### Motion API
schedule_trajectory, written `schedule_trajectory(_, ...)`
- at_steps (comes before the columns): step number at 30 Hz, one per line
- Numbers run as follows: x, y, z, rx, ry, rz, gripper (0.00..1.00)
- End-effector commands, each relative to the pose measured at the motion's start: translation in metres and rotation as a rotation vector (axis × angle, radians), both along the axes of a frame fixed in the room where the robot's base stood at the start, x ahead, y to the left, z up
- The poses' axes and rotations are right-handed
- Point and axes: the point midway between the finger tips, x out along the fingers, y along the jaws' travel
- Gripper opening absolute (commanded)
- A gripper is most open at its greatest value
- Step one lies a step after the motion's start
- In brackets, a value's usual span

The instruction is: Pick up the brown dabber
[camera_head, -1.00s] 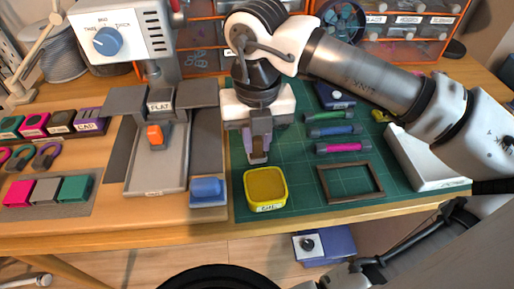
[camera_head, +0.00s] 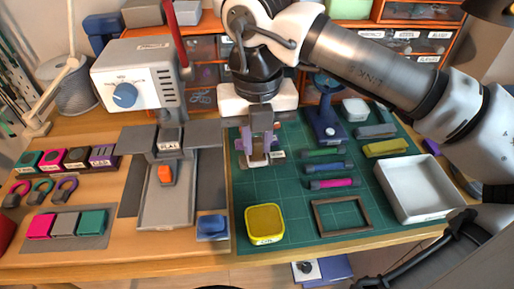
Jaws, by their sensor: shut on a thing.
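My gripper (camera_head: 258,157) points down over the back left of the green cutting mat (camera_head: 285,195). Its purple-grey fingers are shut on a narrow brown thing, which looks like the brown dabber (camera_head: 259,146). The fingers and palm hide most of it. A small white label shows beside the right finger. I cannot tell whether its lower end touches the mat.
A yellow tub (camera_head: 265,224) and a dark frame (camera_head: 341,216) lie towards the mat's front. Several coloured tubes, such as a pink one (camera_head: 333,183), lie right of my gripper. A white tray (camera_head: 418,188) stands at right. A grey machine (camera_head: 166,195) stands left.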

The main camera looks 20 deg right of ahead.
Motion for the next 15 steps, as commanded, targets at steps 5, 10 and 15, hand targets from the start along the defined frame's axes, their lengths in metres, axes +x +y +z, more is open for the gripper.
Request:
schedule_trajectory(5, 0.000, 0.000, 0.067, -0.002, 0.000, 0.001, 0.00)
schedule_trajectory(10, 0.000, 0.000, 0.112, 0.000, 0.000, 0.001, 0.00)
schedule_trajectory(15, 0.000, 0.000, 0.145, -0.001, -0.001, 0.000, 0.00)
